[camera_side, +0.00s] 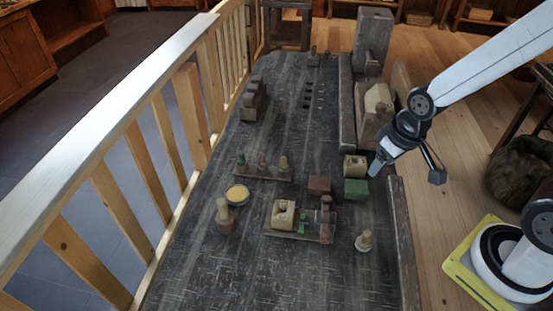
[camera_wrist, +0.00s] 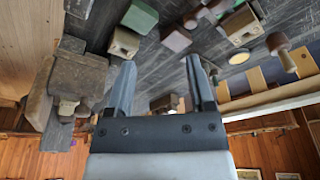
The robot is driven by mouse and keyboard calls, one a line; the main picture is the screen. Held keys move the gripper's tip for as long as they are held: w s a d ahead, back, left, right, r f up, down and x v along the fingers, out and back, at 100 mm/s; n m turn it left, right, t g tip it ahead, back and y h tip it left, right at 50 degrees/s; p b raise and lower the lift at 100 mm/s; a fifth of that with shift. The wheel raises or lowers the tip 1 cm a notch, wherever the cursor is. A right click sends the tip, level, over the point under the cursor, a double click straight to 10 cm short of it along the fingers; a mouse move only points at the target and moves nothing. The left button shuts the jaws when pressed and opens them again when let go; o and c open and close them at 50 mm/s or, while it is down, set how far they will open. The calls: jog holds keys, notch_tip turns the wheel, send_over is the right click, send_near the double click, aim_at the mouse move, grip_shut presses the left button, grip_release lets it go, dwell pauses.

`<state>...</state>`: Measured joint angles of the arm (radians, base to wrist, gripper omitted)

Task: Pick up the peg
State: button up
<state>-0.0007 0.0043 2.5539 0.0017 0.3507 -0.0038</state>
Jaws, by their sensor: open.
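Several turned wooden pegs stand on the dark worktable (camera_side: 300,285); I cannot tell which one the task means. A pale peg (camera_side: 364,240) stands alone at the near right. A peg with a reddish-brown base (camera_side: 225,222) stands at the near left. Smaller pegs (camera_side: 283,164) stand in a row on a thin board. My gripper (camera_side: 377,168) is above the table's right side, near the green block (camera_side: 356,190), and away from these pegs. In the wrist view my gripper (camera_wrist: 160,62) is open, with nothing between its fingers.
A wooden cube with a hole (camera_side: 355,167) and a reddish block (camera_side: 319,185) stand near the green block. A board carries a pale holed block (camera_side: 283,213). A yellow-topped round thing (camera_side: 238,194) stands left. Larger blocks (camera_side: 373,105) line the right edge. A railing (camera_side: 130,160) borders the left.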

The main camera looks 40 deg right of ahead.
jog(key=w+a+f+n+y, duration=0.1)
jog(key=w+a+n, duration=0.15)
jog(key=w, duration=0.65)
jog(key=w+a+n, duration=0.1)
jog(key=w+a, duration=0.2)
jog(key=w, duration=0.6)
jog(key=n+t+y, duration=0.1)
jog(key=n+y, duration=0.1)
jog(key=n, duration=0.2)
send_over(242, 153)
jog(key=s+d, duration=0.2)
notch_tip(242, 153, down, 6)
jog(key=shift+a+f, duration=0.25)
jog(key=shift+x, duration=1.3)
jog(key=shift+x, duration=2.55)
jog(key=shift+d, duration=0.15)
